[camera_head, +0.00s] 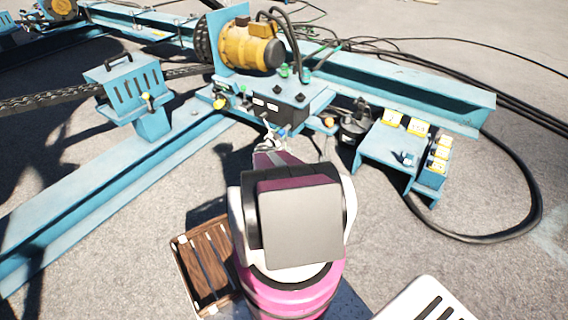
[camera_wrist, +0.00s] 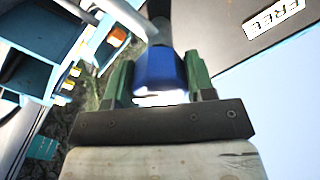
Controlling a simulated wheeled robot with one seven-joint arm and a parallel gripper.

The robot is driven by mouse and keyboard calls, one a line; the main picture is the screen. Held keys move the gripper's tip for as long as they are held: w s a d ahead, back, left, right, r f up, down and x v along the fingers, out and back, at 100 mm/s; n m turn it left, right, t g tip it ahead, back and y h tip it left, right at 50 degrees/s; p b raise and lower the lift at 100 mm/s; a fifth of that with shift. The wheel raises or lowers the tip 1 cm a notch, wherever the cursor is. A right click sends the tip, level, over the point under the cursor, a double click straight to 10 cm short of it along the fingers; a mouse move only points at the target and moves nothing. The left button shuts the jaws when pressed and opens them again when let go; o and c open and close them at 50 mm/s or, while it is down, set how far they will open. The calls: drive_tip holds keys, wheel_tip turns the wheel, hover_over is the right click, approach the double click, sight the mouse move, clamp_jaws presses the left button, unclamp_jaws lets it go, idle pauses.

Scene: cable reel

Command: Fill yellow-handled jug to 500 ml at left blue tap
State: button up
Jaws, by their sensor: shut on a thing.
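In the wrist view, the green fingers of my gripper (camera_wrist: 158,72) stand on both sides of a blue knob-like piece (camera_wrist: 160,68) with a pale end, and are shut on it. A dark grey stem runs from this piece to a dark panel (camera_wrist: 235,30) with a label reading "FREE". In the head view, my gripper is at the front of a black control box (camera_head: 280,100) on the blue frame, partly hidden by my arm. A small blue piece shows there beside it. I cannot make out a yellow-handled jug or a water tap in either view.
A yellow motor (camera_head: 252,47) stands behind the box. A blue stand (camera_head: 390,150) with yellow-and-white blocks is to the right, a slotted blue box (camera_head: 130,82) to the left. A wooden crate (camera_head: 203,262) lies near my base. Black cable loops over open ground at right.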

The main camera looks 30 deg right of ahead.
drive_tip(key=m, duration=0.9)
drive_tip(key=shift+m, duration=0.4)
drive_tip(key=o, duration=0.5)
drive_tip(key=shift+m, duration=0.3)
drive_tip(key=o, duration=0.8)
drive_tip(key=shift+o, duration=0.2)
drive_tip(key=shift+a, duration=0.15)
drive_tip(key=v, duration=0.5)
drive_tip(key=shift+s+a, duration=0.2)
drive_tip(key=shift+a, duration=0.15)
